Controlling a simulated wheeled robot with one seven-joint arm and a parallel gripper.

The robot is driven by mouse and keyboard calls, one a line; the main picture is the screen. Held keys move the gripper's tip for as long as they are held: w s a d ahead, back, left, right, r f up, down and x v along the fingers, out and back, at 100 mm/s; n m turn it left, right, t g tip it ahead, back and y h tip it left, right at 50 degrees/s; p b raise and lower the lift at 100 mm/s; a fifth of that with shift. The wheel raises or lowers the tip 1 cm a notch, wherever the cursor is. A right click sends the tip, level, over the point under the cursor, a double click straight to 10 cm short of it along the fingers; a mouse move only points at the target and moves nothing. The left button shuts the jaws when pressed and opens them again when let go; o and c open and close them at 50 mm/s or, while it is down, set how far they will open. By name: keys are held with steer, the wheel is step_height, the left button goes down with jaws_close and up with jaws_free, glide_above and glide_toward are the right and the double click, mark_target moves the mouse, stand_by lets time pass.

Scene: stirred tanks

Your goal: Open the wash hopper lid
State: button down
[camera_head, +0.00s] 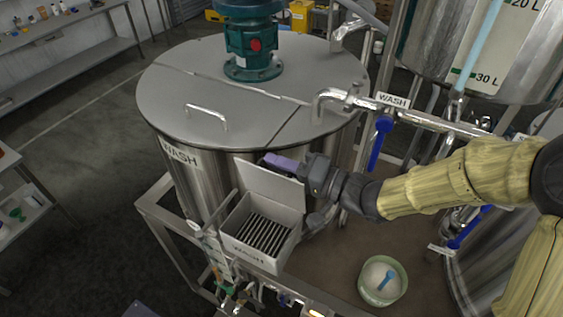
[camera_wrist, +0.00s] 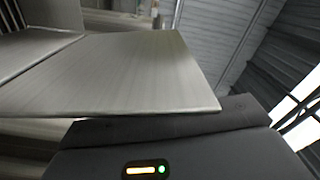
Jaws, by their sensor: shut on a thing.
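The wash hopper (camera_head: 258,256) is a pale metal box labelled WASH on the side of the large steel tank, with dark slats inside. Its lid (camera_head: 268,187) is raised, standing steeply at the hopper's back edge, so the hopper mouth is uncovered. My gripper (camera_head: 288,164) is at the lid's upper edge and shut on it; a purple part shows there, and the finger contact is not clear. In the wrist view the lid (camera_wrist: 130,70) is a broad brushed-metal plate just beyond my dark gripper body.
The wash tank (camera_head: 200,85) stands right behind the lid, with a teal motor (camera_head: 250,45) on top. A WASH pipe (camera_head: 430,120) with a blue-handled valve (camera_head: 380,143) is to the right. A pale green tub (camera_head: 382,299) with a blue scoop stands at lower right.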

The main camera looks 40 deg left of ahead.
steer(key=shift+w+f, duration=0.1)
steer(key=c, duration=1.5)
jaws_free()
steer(key=shift+w, duration=0.1)
steer(key=shift+w+d+b, duration=0.15)
steer(key=shift+d+b, duration=0.2)
steer(key=shift+d, duration=0.15)
steer(key=b+v, duration=0.5)
steer(key=v, duration=1.1)
steer(key=shift+d, duration=0.2)
steer(key=shift+f, duration=0.1)
